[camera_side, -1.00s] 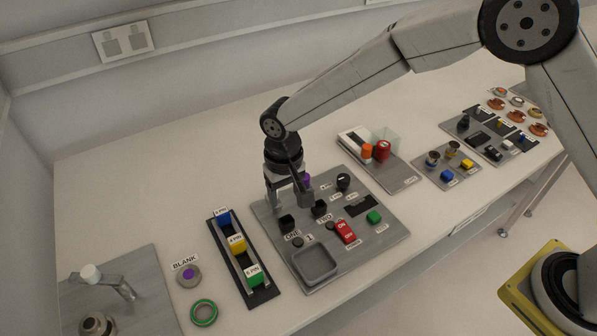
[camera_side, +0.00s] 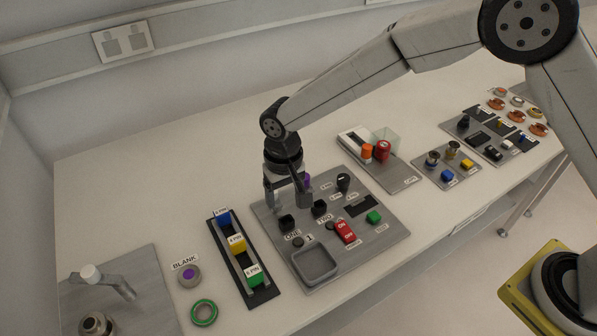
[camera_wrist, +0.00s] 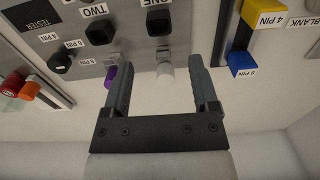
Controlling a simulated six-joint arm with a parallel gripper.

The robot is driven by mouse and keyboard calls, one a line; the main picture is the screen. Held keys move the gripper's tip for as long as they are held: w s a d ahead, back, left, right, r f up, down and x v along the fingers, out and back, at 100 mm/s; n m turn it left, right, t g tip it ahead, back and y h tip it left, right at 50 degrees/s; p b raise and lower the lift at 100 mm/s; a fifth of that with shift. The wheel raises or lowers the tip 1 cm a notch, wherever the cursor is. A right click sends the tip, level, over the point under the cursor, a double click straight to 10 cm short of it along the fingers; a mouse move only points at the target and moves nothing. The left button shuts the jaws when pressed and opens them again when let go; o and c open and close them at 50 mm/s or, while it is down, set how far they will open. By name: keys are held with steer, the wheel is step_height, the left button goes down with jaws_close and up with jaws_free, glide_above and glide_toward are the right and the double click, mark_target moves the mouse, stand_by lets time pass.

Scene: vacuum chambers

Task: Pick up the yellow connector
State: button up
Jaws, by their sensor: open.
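The yellow connector (camera_side: 238,243) sits in the middle of a black rack (camera_side: 262,296), between a blue connector (camera_side: 224,218) and a green connector (camera_side: 255,276). In the wrist view the yellow connector (camera_wrist: 262,14) is at the upper right, cut by the top edge, beside a "4 PIN" label. My gripper (camera_side: 288,203) is open and points down above the back of the grey tester panel, to the right of the rack. In the wrist view my gripper (camera_wrist: 160,66) has its fingers apart, with nothing held; the yellow connector is outside them.
The grey tester panel (camera_side: 380,236) carries black sockets (camera_side: 320,208), a red switch (camera_side: 345,231) and a grey tray (camera_side: 315,266). A purple part (camera_side: 307,181) is close to one finger. A ring (camera_side: 204,312) and a blank (camera_side: 189,275) lie left of the rack.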

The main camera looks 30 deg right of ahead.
steer(key=a+m+y, duration=0.1)
steer(key=a+m, duration=0.1)
steer(key=m, duration=0.2)
steer(key=m+y, duration=0.4)
steer(key=m, duration=1)
glide_above(238, 237)
steer(key=d, duration=0.2)
steer(key=shift+d+f, duration=0.1)
steer(key=shift+f, duration=0.05)
steer(key=shift+a+f+h, duration=0.15)
steer(key=shift+a+f, duration=0.1)
steer(key=shift+f, duration=0.4)
steer(key=shift+a+f+h, duration=0.15)
steer(key=shift+a+f, duration=0.05)
steer(key=shift+f, duration=0.4)
steer(key=shift+f, duration=0.1)
steer(key=shift+x, duration=2.5)
jaws_close()
